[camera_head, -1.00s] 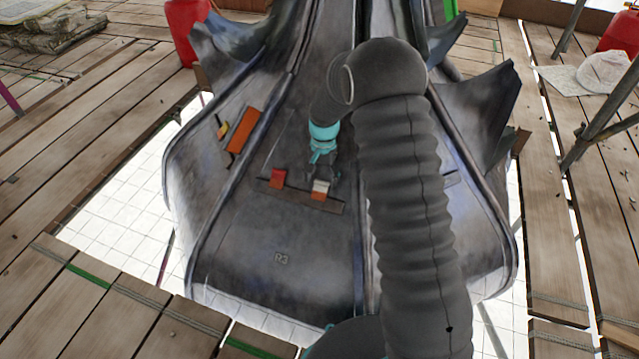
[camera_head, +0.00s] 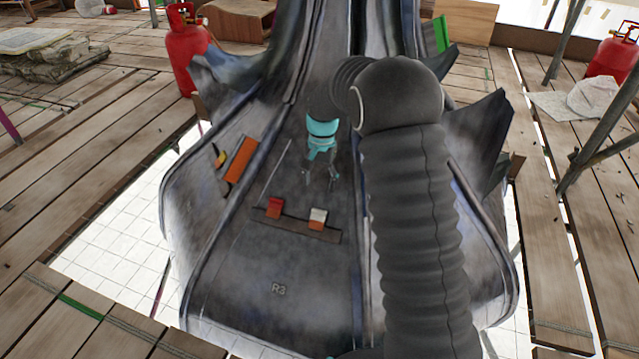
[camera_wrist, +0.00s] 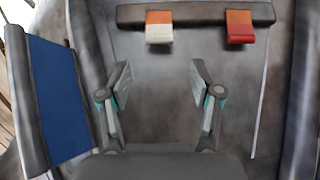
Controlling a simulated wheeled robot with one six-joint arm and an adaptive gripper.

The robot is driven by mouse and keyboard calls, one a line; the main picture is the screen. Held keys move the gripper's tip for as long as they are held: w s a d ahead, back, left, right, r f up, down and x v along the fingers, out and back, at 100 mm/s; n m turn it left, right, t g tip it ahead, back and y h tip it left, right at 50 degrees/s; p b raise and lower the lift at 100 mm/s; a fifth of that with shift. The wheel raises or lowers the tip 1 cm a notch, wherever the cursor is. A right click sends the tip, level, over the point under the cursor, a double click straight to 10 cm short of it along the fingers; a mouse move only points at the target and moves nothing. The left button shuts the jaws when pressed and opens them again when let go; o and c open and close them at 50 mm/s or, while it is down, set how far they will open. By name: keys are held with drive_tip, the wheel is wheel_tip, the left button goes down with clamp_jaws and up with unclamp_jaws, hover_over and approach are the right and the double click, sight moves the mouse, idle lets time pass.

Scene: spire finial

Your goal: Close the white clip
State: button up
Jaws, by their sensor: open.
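The white clip (camera_head: 318,214) has a white part and an orange part. It sits on a brown strip (camera_head: 293,226) across the grey metal panel, above the R3 mark. In the wrist view the white clip (camera_wrist: 159,35) is at the top centre, orange part above white. I cannot tell how far its flap stands up. A red clip (camera_head: 274,207) sits on the same strip to its left; in the wrist view it is at the right (camera_wrist: 240,30). My gripper (camera_head: 320,177) is open and empty, apart from the white clip. Its spread fingers (camera_wrist: 160,74) point toward it in the wrist view.
Raised ribs border the panel. An orange block (camera_head: 241,160) with a small yellow piece lies on the left panel. A blue panel (camera_wrist: 62,97) stands left of the fingers in the wrist view. Wooden decking (camera_head: 85,130) and red gas bottles (camera_head: 187,50) surround the spire.

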drive_tip(key=shift+a+f+b, duration=0.1)
drive_tip(key=shift+a+b, duration=0.25)
drive_tip(key=shift+b, duration=0.1)
drive_tip(key=c, duration=0.4)
drive_tip(key=a+r+b, duration=0.1)
drive_tip(key=s+r+t+b, duration=0.1)
drive_tip(key=b, duration=0.1)
drive_tip(key=shift+s+a+r+n, duration=0.1)
drive_tip(key=shift+a+r+n, duration=0.05)
drive_tip(key=shift+a+n, duration=0.25)
clamp_jaws()
wheel_tip(320, 180, up, 3)
drive_tip(key=s+d+t+h+b, duration=0.1)
drive_tip(key=s+t+b, duration=0.1)
drive_tip(key=s+b, duration=0.1)
drive_tip(key=b, duration=0.2)
approach(319, 211)
drive_tip(key=shift+m, duration=0.4)
drive_tip(key=f, duration=0.4)
drive_tip(key=w+f, duration=0.1)
drive_tip(key=f, duration=0.2)
drive_tip(key=shift+w+d, duration=0.1)
drive_tip(key=shift+f, duration=0.1)
